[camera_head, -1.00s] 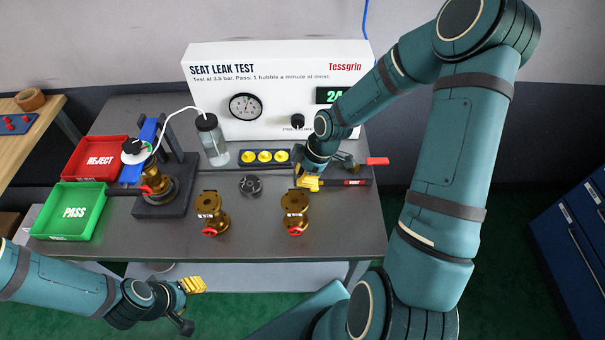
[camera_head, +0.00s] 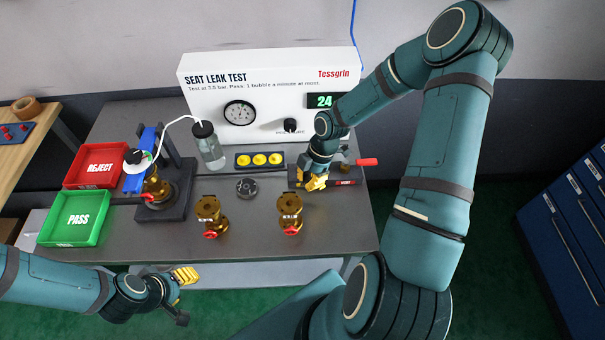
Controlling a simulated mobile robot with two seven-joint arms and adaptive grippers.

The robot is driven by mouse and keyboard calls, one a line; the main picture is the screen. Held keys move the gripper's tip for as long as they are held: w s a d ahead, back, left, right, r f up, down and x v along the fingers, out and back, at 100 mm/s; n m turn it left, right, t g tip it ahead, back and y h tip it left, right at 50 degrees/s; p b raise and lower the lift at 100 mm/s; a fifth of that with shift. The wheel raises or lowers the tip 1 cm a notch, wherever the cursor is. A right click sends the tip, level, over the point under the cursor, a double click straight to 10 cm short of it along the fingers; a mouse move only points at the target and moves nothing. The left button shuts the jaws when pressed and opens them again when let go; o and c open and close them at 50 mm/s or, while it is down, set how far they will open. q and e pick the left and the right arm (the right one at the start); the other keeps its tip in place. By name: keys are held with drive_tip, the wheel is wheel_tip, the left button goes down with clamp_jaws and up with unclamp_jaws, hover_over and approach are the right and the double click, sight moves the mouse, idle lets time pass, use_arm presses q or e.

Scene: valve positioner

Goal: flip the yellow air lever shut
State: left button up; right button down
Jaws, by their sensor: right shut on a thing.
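My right gripper (camera_head: 316,184) is down at the dark block (camera_head: 343,184) at the bench's right end, its yellow fingertips shut. The yellow air lever cannot be told apart from these fingertips; the hand and fingers hide it. A red handle (camera_head: 367,162) sticks out to the right behind the block. My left gripper (camera_head: 184,297) is open and empty, low in front of the bench's front edge.
Two brass valves (camera_head: 209,215) (camera_head: 289,212) stand at the bench front. A third sits in a dark fixture (camera_head: 178,205) at left, beside red (camera_head: 75,173) and green (camera_head: 57,241) trays. The white test panel (camera_head: 270,80) stands behind, with a row of yellow-topped parts (camera_head: 259,160) before it.

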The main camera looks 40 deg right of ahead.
drive_tip(key=n, duration=0.1)
drive_tip(key=d+n+g+p, duration=0.1)
drive_tip(key=n, duration=0.1)
drive_tip(key=shift+s+d+r+p, duration=0.1)
drive_tip(key=shift+s+d+p, duration=0.2)
drive_tip(key=n, duration=0.1)
drive_tip(key=d+n+p, duration=0.1)
drive_tip(key=shift+s+d+n+g, duration=0.1)
drive_tip(key=shift+d+n+g, duration=0.15)
drive_tip(key=shift+n+g, duration=0.15)
drive_tip(key=d+n, duration=0.1)
drive_tip(key=d+n+h, duration=0.1)
drive_tip(key=n, duration=0.1)
drive_tip(key=shift+w+g, duration=0.2)
drive_tip(key=shift+g, duration=0.2)
drive_tip(key=shift+d+n, duration=0.2)
drive_tip(key=shift+n, duration=0.1)
drive_tip(key=shift+w+d, duration=0.3)
drive_tip(key=shift+d, duration=0.2)
drive_tip(key=shift+w+d, duration=0.1)
drive_tip(key=shift+d, duration=0.1)
drive_tip(key=shift+a, duration=0.1)
